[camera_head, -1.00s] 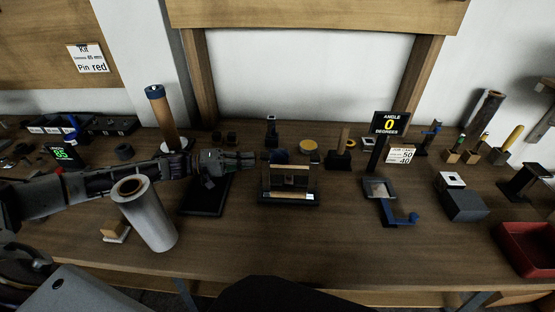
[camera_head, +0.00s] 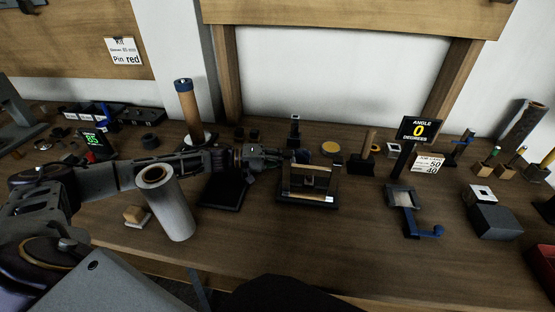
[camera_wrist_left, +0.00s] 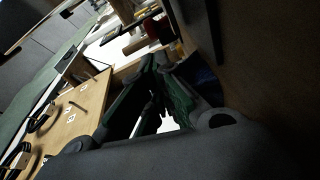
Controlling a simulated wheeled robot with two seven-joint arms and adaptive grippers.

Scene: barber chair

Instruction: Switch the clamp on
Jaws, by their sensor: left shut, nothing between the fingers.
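The likely clamp is a small dark fixture with a wooden frame (camera_head: 308,182) in the middle of the bench in the head view. A small white patch shows at its front right corner. I cannot make out its switch for certain. My left gripper (camera_head: 288,156) is shut and empty, just behind and left of the fixture's upper left edge. I cannot tell whether they touch. The gripper's dark fingers also show in the left wrist view (camera_wrist_left: 158,105). My right gripper is not in view.
A dark flat pad (camera_head: 222,192) lies left of the fixture. The bench front is mostly clear.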

